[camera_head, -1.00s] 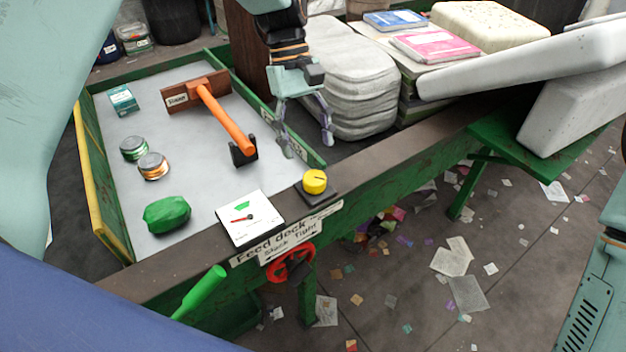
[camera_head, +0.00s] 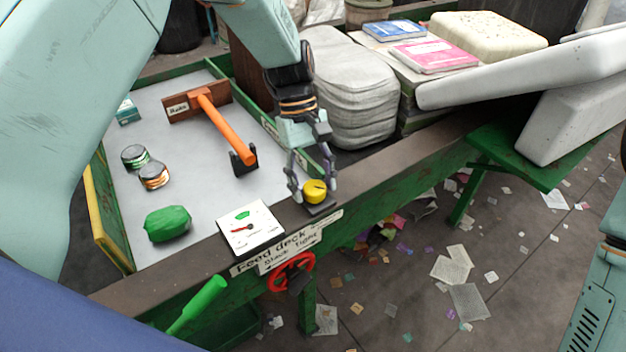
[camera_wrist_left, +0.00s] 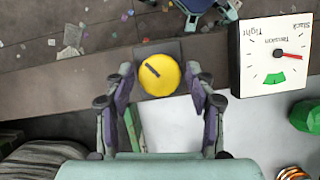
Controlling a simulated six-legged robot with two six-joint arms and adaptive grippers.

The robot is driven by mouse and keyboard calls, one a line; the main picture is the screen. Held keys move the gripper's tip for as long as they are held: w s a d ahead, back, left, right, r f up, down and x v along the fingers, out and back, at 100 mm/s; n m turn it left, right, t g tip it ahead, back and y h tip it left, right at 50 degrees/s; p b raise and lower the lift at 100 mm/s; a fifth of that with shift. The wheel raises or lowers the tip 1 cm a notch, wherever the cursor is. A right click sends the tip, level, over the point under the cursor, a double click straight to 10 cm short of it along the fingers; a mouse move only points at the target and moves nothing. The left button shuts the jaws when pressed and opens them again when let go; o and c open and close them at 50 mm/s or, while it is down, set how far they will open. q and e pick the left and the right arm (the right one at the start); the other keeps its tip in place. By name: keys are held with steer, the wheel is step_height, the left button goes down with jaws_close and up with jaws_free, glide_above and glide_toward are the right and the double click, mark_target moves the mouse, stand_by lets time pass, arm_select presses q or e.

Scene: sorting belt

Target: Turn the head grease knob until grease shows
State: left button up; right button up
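A round yellow knob (camera_head: 315,192) with a dark mark on top sits on a dark plate on the deck's front rail. In the left wrist view, the knob (camera_wrist_left: 159,75) lies between the fingertips. My left gripper (camera_head: 313,188) is open, pointing down, one finger on each side of the knob; contact cannot be told. A white gauge (camera_head: 250,228) left of the knob has a red needle and a green zone. In the wrist view the gauge (camera_wrist_left: 272,55) reads Slack, Tension, Tight; its needle is on the Slack side, off the green. No grease outlet shows.
A sign (camera_head: 285,252) reading "Feed deck" is on the rail above a red handwheel (camera_head: 291,272). A green handle (camera_head: 198,304) sticks up at front. The grey deck (camera_head: 205,185) holds an orange-handled tool (camera_head: 226,130), cans and a green lump (camera_head: 168,223).

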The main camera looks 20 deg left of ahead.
arm_select(q)
steer(key=c, duration=0.8)
steer(key=shift+w+d+r+m+g+y+p, duration=0.1)
steer(key=shift+m+g+y+p, duration=0.1)
steer(key=shift+m+p, duration=0.5)
steer(key=shift+r+m+g+y+p, duration=0.1)
steer(key=shift+m+g+y+p, duration=0.1)
steer(key=shift+m+p, duration=0.45)
steer(key=shift+c, duration=0.2)
steer(key=shift+f+m+y+p, duration=0.15)
steer(key=shift+m+y+p, duration=0.45)
steer(key=shift+m, duration=1.15)
steer(key=o, duration=1.1)
steer(key=shift+o, duration=0.2)
steer(key=d+v, duration=0.1)
steer(key=v, duration=1.1)
steer(key=shift+w+a, duration=0.2)
steer(key=shift+a, duration=0.25)
